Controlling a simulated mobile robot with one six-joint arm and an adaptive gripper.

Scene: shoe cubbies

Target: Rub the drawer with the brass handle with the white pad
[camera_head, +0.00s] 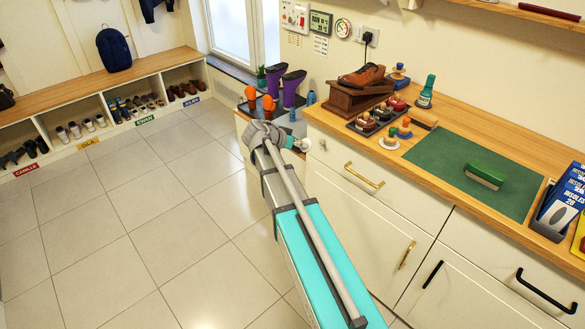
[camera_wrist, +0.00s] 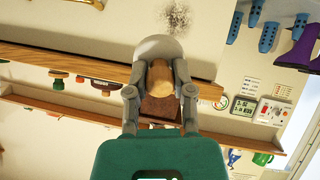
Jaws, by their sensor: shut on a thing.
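The drawer with the brass handle (camera_head: 400,199) is the cream upper drawer on the left of the counter, and it is closed. Its brass handle (camera_head: 364,176) is horizontal. My gripper (camera_head: 292,141) is at the drawer's left end. In the wrist view my gripper (camera_wrist: 160,90) is shut on the wooden knob of the white pad (camera_wrist: 158,47). The pad also shows in the head view (camera_head: 304,145), beside the drawer front. A dark speckled smudge (camera_wrist: 180,17) is on the cream face just beyond the pad. I cannot tell whether the pad touches the face.
A second drawer with a black handle (camera_head: 546,291) is at the right. On the worktop are a green mat (camera_head: 450,150) with a green brush (camera_head: 486,175), a shoe on a wooden stand (camera_head: 358,95) and several small pads and tins. The tiled floor (camera_head: 160,220) at left is clear.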

